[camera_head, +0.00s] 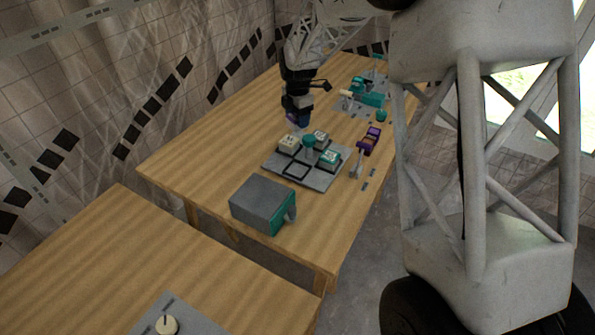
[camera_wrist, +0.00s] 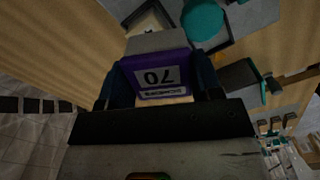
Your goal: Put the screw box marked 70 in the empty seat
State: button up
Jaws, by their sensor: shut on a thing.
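My gripper (camera_head: 299,122) is shut on a purple screw box (camera_wrist: 155,78) whose label reads 70, upside down in the wrist view. The box sits between my two dark fingers and is held above the table. A grey panel (camera_head: 320,182) holds several square seats around a teal knob (camera_head: 308,142). Cream and teal boxes fill other seats; the near-left seat (camera_head: 296,171) is an empty dark frame. My gripper is above and behind the panel's far edge.
A grey and teal case (camera_head: 262,203) stands near the front of the table. A purple item (camera_head: 370,138) lies right of the panel, with a tool (camera_head: 357,165) beside it. Teal equipment (camera_head: 371,95) stands farther back. The left side of the table is clear.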

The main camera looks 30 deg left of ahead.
jog(key=s+d+n, duration=0.5)
jog(key=s, duration=0.3)
jog(key=shift+s, duration=0.3)
send_over(298, 171)
jog(key=shift+a+f, duration=0.1)
jog(key=shift+f, duration=3.05)
jog(key=shift+f, duration=1.85)
jog(key=shift+f, duration=0.1)
jog(key=o, duration=1.2)
